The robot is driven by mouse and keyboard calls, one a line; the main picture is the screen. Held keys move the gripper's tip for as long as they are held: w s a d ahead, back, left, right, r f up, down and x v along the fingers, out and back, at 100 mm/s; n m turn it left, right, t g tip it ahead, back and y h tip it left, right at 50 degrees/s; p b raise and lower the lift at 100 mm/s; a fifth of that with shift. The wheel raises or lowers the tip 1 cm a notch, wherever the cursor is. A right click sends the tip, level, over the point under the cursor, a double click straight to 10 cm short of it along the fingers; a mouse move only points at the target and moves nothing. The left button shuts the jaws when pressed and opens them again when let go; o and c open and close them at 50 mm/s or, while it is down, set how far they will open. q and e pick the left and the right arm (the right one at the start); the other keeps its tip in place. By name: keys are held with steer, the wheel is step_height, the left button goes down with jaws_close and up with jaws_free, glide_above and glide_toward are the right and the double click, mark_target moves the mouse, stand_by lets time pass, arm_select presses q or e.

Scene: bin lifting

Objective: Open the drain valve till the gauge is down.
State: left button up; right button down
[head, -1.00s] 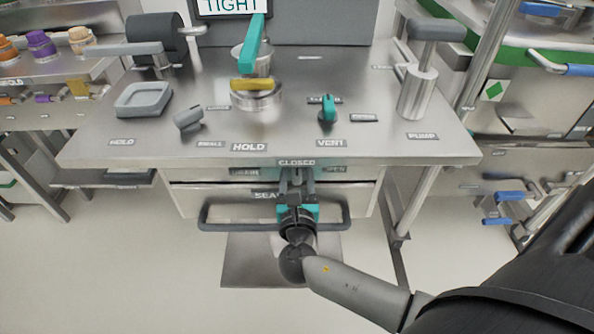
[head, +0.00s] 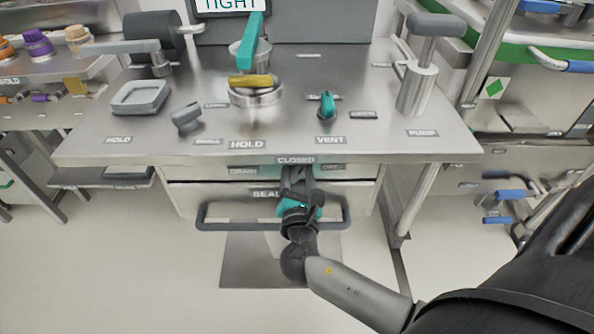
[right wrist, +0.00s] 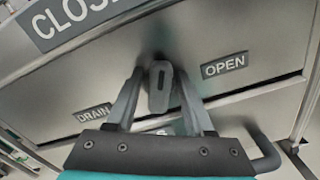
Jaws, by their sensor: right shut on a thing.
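The drain valve handle (right wrist: 160,88) is a small grey lever on the front panel under the bench top. It sits between the OPEN label (right wrist: 224,66) and the DRAIN label (right wrist: 94,113), below a CLOSED label (head: 295,160). My right gripper (right wrist: 161,92) is shut on the handle, one finger on each side of it. In the head view my right gripper (head: 298,185) is rolled to a slant and hides most of the handle. No gauge is clearly readable; a screen (head: 228,5) at the top reads TIGHT. My left gripper is out of view.
A drawer with a dark bar handle (head: 222,224) lies just below and around my right wrist. The bench top (head: 290,135) above holds a yellow-handled knob (head: 250,81), a teal VENT knob (head: 326,106) and a pump lever (head: 417,90). The floor in front is clear.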

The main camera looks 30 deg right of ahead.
steer(key=shift+s+f+m+b, duration=0.15)
steer(key=shift+m+b, duration=0.25)
steer(key=shift+m, duration=0.5)
steer(key=m+b, duration=0.1)
steer(key=m, duration=0.2)
steer(key=m+b, duration=0.2)
steer(key=m, duration=0.1)
steer(key=m+b, duration=0.2)
steer(key=m, duration=0.1)
steer(key=shift+d+f, duration=0.15)
steer(key=shift+f, duration=0.25)
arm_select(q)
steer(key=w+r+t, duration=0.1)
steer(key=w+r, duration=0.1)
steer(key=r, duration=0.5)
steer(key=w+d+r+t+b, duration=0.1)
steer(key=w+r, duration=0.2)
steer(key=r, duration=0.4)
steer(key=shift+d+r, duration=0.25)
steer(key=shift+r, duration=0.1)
arm_select(e)
steer(key=shift+m, duration=1)
steer(key=c, duration=0.6)
jaws_free()
steer(key=shift+c, duration=0.2)
steer(key=shift+s, duration=0.1)
